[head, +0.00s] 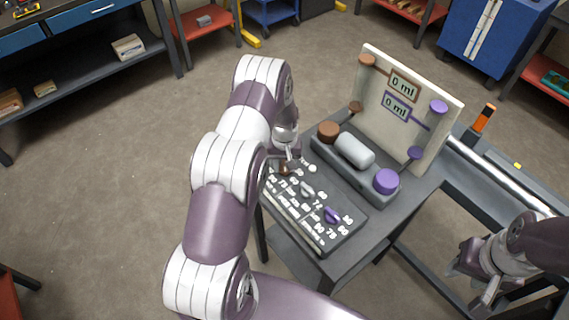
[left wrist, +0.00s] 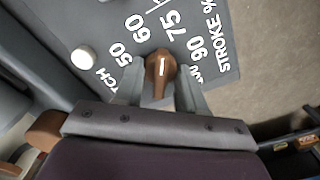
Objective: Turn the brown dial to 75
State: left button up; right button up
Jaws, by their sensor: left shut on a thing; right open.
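The brown dial (left wrist: 160,73) sits on a dark panel (left wrist: 225,15) with white numbers around it. Its white mark points up in the left wrist view, between 60 (left wrist: 137,28) and 75 (left wrist: 171,24), a little nearer 75. My left gripper (left wrist: 160,88) is shut on the dial, with one finger on each side. In the head view the dial (head: 284,169) is partly hidden under my left gripper (head: 287,162). A grey dial (head: 307,190) and a purple dial (head: 332,215) are on the same panel. My right gripper (head: 470,283) is open and empty at the lower right.
Behind the panel stands a pump unit with a grey cylinder (head: 355,150), a brown cap (head: 328,130) and a purple cap (head: 386,181). A white board (head: 372,95) behind it shows two "0 ml" displays. Shelves and a blue cabinet (head: 490,45) stand further back. The floor at left is clear.

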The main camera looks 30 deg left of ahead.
pick_arm(q)
jog(key=shift+s+m, duration=0.1)
jog(key=shift+m, duration=0.3)
dwell(1.8)
jog(key=o, duration=1.1)
jog(key=shift+c, duration=0.2)
jog(key=shift+d, duration=0.1)
jog(key=shift+r, duration=0.1)
jog(key=shift+r+b, duration=0.1)
jog(key=shift+b, duration=0.25)
notch_tip(320, 180, up, 12)
jog(key=b, duration=0.3)
jog(key=shift+r, duration=0.2)
